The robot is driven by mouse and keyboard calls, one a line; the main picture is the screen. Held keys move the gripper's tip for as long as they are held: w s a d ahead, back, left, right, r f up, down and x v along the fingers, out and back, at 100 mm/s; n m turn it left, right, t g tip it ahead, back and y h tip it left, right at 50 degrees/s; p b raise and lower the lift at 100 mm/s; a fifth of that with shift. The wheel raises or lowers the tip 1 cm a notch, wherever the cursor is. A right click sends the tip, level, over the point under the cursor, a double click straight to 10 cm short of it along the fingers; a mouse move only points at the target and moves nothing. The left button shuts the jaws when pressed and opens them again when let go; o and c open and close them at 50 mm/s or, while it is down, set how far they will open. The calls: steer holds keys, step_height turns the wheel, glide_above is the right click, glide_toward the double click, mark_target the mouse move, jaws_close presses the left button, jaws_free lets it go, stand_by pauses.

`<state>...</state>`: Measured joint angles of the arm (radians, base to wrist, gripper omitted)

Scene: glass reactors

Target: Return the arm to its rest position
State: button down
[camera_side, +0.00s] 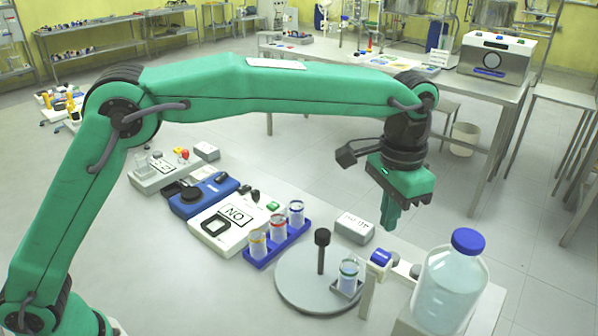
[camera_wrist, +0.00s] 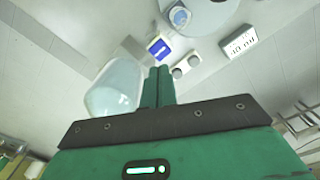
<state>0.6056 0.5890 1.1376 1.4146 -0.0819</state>
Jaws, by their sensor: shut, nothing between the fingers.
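My green arm reaches across the bench from the left in the side view. My gripper (camera_side: 391,214) points down at the end of it, above the right part of the bench. Its fingers are together and hold nothing. In the wrist view the shut fingers (camera_wrist: 158,84) show as two green bars side by side. The fingers appear apart from the things on the bench.
A bottle with a blue cap (camera_side: 449,285) stands at the front right. A round plate (camera_side: 292,285) carries a black post and a vial. A blue rack (camera_side: 272,248) holds vials. Several devices, including a blue one (camera_side: 203,194), line the bench. A grey box (camera_side: 354,228) sits near my gripper.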

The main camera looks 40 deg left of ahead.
stand_by(0.4)
steer(key=s+a+r+n+t, duration=0.1)
steer(key=s+a+r, duration=0.3)
steer(key=a, duration=0.5)
steer(key=s+a+r+n+t, duration=0.1)
steer(key=s+a+r+n, duration=0.2)
steer(key=a, duration=0.7)
steer(key=s+a+f+n+t, duration=0.1)
steer(key=s+a+f, duration=0.1)
steer(key=s+a, duration=0.4)
steer(key=s+a+f+n+t, duration=0.1)
steer(key=s+a+f+t, duration=0.1)
steer(key=s+a, duration=0.4)
steer(key=s+f, duration=0.1)
steer(key=s, duration=0.3)
steer(key=shift+a+f+t, duration=0.15)
steer(key=shift+a+t, duration=0.1)
steer(key=shift+t, duration=0.05)
